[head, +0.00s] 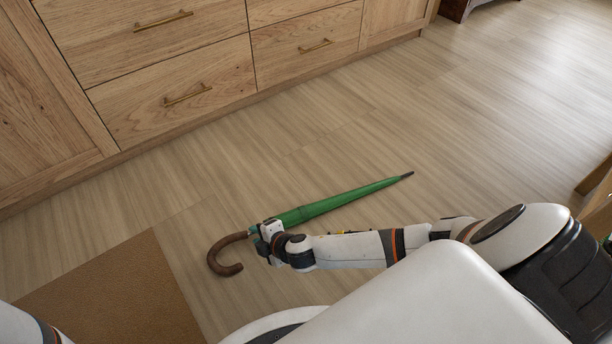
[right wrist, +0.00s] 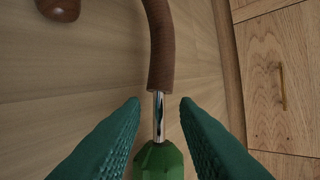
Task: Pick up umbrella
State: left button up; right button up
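A closed green umbrella (head: 335,201) with a curved brown handle (head: 222,257) lies on the wooden floor, its dark tip pointing to the upper right. My right gripper (head: 262,238) is at the umbrella, where the handle meets the green part. In the right wrist view, the brown handle (right wrist: 160,50), a short metal shaft and the top of the green canopy (right wrist: 158,162) show. The two green fingers of my right gripper (right wrist: 160,104) are apart, one on each side of the metal shaft, with gaps to it. My left gripper is out of view.
A wooden cabinet with drawers (head: 175,70) runs along the back. A brown mat (head: 110,300) lies at the lower left. Wooden furniture stands at the right edge (head: 598,195). The floor between umbrella and cabinet is clear.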

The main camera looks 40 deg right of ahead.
jog(key=b+x, duration=0.1)
jog(key=x, duration=0.1)
jog(key=shift+w+f, duration=0.2)
jog(key=shift+w, duration=0.05)
grip_shut()
jog(key=shift+r, duration=0.1)
jog(key=shift+r, duration=0.1)
